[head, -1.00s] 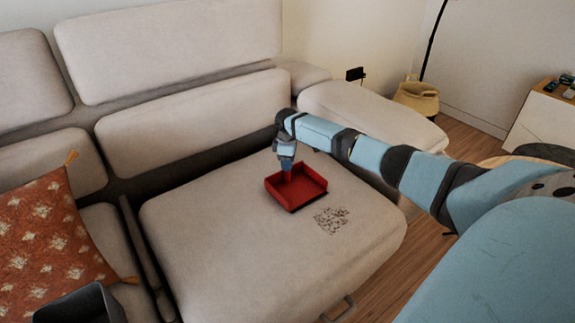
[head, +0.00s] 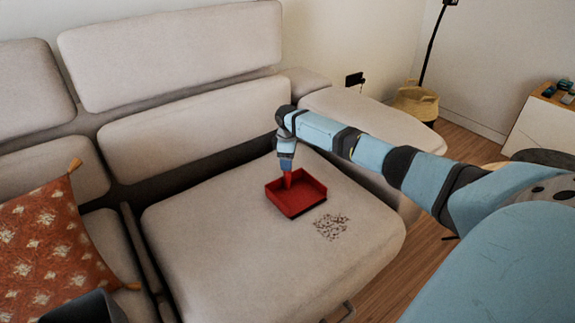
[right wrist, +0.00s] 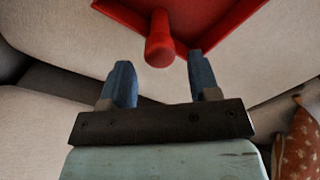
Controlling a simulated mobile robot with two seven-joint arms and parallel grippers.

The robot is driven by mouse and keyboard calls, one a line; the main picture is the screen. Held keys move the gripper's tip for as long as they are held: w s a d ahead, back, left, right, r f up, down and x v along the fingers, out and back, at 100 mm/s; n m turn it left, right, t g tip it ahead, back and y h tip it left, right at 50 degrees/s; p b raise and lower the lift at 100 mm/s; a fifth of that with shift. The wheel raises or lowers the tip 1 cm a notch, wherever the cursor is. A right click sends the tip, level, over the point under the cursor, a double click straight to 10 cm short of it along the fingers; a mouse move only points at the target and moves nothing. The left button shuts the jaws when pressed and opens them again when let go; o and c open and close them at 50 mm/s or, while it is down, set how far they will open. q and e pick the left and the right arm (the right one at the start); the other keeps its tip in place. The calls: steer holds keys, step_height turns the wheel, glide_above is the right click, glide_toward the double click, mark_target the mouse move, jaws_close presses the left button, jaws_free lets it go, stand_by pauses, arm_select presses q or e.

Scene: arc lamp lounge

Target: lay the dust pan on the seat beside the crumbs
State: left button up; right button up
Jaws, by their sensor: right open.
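The red dust pan (head: 309,201) lies flat on the beige sofa seat (head: 225,240). The dark crumbs (head: 331,227) are in a patch just beside it, to its lower right in the head view. The pan's short red handle (right wrist: 160,42) points up toward my right gripper. My right gripper (head: 287,169) is open and empty just above the handle; in the right wrist view its two blue fingers (right wrist: 160,75) are spread, with the handle's end beyond their tips. My left gripper is not in view.
An orange patterned cushion (head: 45,245) leans on the sofa at the left. A dark grey object (head: 88,308), partly cut off, shows at the lower left. A woven basket (head: 416,103) and a white cabinet (head: 545,125) stand at the back right. The seat's front is clear.

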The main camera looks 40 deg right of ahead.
step_height(320, 180, up, 8)
steer(key=p, duration=0.2)
steer(key=s+a+f+n+t+y, duration=0.15)
steer(key=a+f, duration=0.25)
steer(key=a, duration=0.7)
steer(key=s+a+f+n+t, duration=0.15)
steer(key=a+f, duration=0.25)
steer(key=a, duration=0.7)
steer(key=s+a+r+t+y, duration=0.1)
steer(key=s+a+t, duration=0.15)
steer(key=a, duration=0.45)
steer(key=s+a+t+y, duration=0.1)
steer(key=s+a+y, duration=0.1)
steer(key=s+a, duration=0.35)
steer(key=s+a+r+m+t+y, duration=0.2)
steer(key=s+a+r+t+y, duration=0.2)
steer(key=s+a+r, duration=0.55)
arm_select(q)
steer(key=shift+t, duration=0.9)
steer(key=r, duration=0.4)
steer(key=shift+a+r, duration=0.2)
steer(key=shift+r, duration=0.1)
arm_select(e)
steer(key=s+a+r+m+t, duration=0.2)
steer(key=s+r+m+t, duration=0.3)
steer(key=s+r, duration=0.6)
steer(key=shift+s+a+t+y, duration=0.15)
steer(key=shift+s+t+y, duration=0.1)
steer(key=shift+t+y, duration=0.3)
